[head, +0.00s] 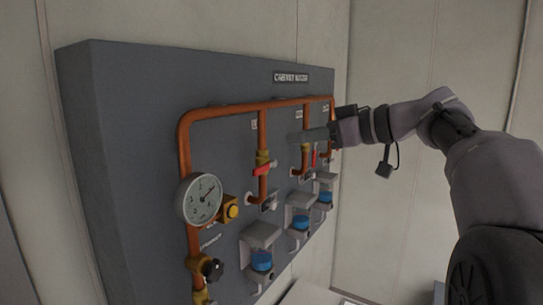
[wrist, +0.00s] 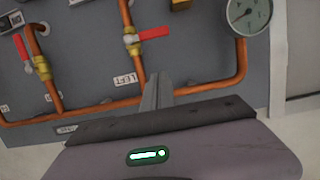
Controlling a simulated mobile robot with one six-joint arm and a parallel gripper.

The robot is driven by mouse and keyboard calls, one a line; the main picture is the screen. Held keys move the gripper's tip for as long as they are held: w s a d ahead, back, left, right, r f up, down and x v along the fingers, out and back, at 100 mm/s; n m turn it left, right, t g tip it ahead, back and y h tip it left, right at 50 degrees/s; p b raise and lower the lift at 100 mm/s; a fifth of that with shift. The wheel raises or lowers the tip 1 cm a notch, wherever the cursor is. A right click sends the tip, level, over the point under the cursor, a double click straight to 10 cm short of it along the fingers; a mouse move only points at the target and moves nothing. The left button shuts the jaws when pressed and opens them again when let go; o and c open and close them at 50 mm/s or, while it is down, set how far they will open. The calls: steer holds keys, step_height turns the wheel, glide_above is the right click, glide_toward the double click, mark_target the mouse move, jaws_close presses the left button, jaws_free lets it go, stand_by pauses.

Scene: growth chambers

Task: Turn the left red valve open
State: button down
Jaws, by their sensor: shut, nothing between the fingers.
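The left red valve (head: 263,168) sits on the nearest vertical copper branch pipe of the grey panel, its handle crosswise to the pipe. In the wrist view, its red handle (wrist: 153,34) sticks out to the right of a brass body, near a LEFT label (wrist: 125,81). My gripper (head: 293,138) is shut and empty. It points left in front of the panel, up and right of the left valve in the head view. In the wrist view the fingertips (wrist: 160,75) are just below the handle in the picture, apart from it in the image; the depth gap is unclear.
A middle valve with a red handle (wrist: 21,47) is on the neighbouring pipe. A round gauge (head: 199,198), a yellow knob (head: 233,211) and a black knob (head: 212,269) are at the left. Boxes with blue containers (head: 262,261) stand out from the panel below the valves.

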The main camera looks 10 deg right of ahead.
steer(key=p, duration=0.3)
glide_above(266, 168)
steer(key=s, duration=0.2)
steer(key=f, duration=0.5)
steer(key=shift+s+d+f, duration=0.2)
steer(key=shift+d+f, duration=0.15)
steer(key=shift+f, duration=0.1)
